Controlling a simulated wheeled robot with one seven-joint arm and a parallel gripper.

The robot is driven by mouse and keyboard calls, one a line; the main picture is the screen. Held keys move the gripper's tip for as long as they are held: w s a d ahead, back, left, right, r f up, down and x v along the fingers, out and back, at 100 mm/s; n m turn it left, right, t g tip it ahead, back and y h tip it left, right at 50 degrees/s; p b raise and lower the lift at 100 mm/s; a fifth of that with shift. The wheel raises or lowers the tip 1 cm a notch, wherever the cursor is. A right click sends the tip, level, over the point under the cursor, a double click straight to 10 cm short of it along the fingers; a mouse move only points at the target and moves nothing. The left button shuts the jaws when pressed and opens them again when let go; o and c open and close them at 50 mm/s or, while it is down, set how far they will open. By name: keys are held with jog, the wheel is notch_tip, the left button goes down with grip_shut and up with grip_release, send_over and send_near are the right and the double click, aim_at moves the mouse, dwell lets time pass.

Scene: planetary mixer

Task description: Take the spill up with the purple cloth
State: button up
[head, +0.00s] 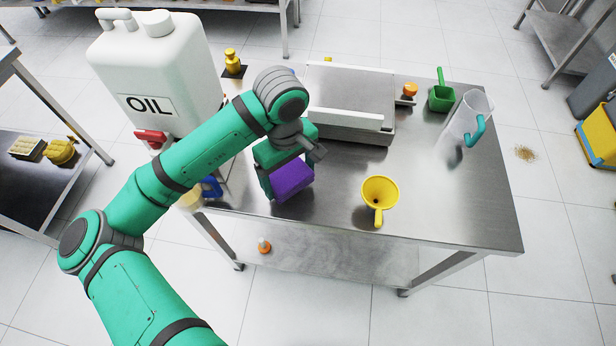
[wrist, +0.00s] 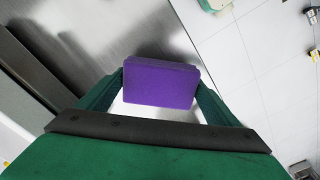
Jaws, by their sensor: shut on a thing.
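The purple cloth (head: 292,180) looks like a thick folded block. My gripper (head: 287,178) is shut on it, and the cloth is between the two fingers, over the front left part of the steel table. In the wrist view the cloth (wrist: 160,83) fills the gap between the fingers (wrist: 160,92). I cannot tell whether the cloth touches the table. A small brown, speckled patch (head: 525,153) lies on the floor right of the table; I cannot tell whether it is the spill. No clear spill shows on the visible tabletop; my arm and the cloth hide part of it.
A white oil container (head: 155,75) with a red tap stands left. The table's front right is clear.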

jog(key=shift+r, duration=2.05)
